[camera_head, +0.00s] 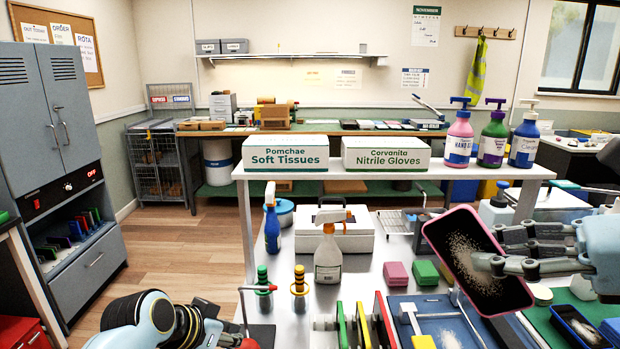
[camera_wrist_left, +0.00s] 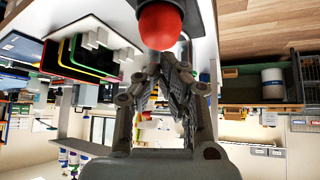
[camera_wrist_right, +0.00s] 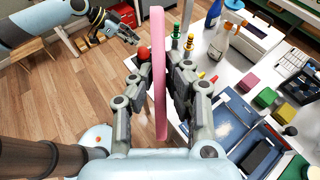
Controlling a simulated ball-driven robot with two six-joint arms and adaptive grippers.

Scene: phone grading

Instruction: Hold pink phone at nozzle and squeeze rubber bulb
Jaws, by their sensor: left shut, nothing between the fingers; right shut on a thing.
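The pink phone (camera_head: 456,236) is in my right gripper (camera_head: 490,262), held tilted above the right of the table, its dark screen covered in pale dust. In the right wrist view the phone (camera_wrist_right: 159,45) shows edge-on between the fingers. My left gripper (camera_head: 232,338) is low at the front; in the left wrist view its fingers (camera_wrist_left: 165,78) are shut and empty close by the red rubber bulb (camera_wrist_left: 160,24). I cannot tell if they touch it. A thin stand with a red-tipped nozzle (camera_head: 272,288) is left of the phone, well apart from it.
Green-topped (camera_head: 262,275) and yellow-topped (camera_head: 299,280) tools and a spray bottle (camera_head: 328,258) stand near the nozzle. A rack of coloured phones (camera_head: 362,325) and a blue tray (camera_head: 452,310) fill the front.

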